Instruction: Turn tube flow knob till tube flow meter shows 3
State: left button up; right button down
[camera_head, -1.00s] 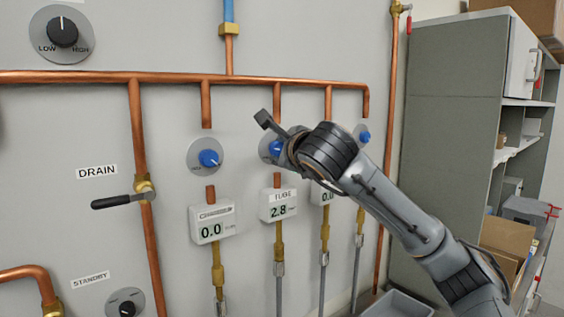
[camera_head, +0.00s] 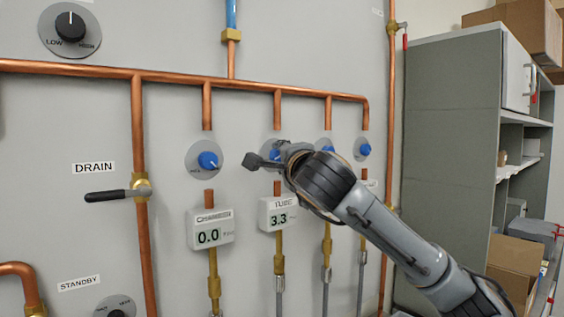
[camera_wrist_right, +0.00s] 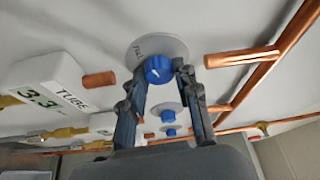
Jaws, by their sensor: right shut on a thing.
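The blue tube flow knob (camera_wrist_right: 158,69) sits on a round grey plate, with the fingertips of my right gripper (camera_wrist_right: 159,75) closed on both its sides in the right wrist view. In the head view the knob (camera_head: 274,154) is partly hidden by my right gripper (camera_head: 268,157). The tube flow meter (camera_head: 277,215) below it reads 3.3. The right wrist view also shows this meter (camera_wrist_right: 45,92), reading 3.3. My left gripper is not in view.
The chamber meter (camera_head: 210,229) reads 0.0, below another blue knob (camera_head: 208,160). More blue knobs (camera_head: 364,149) stand to the right. Copper pipes (camera_head: 180,77) and the drain valve's black lever (camera_head: 104,195) stick out from the wall. A grey shelf cabinet (camera_head: 450,150) stands at the right.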

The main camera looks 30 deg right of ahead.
dwell(0.3)
jog(key=c, duration=1)
grip_release()
jog(key=v, duration=1.2)
jog(key=shift+d+f, duration=0.1)
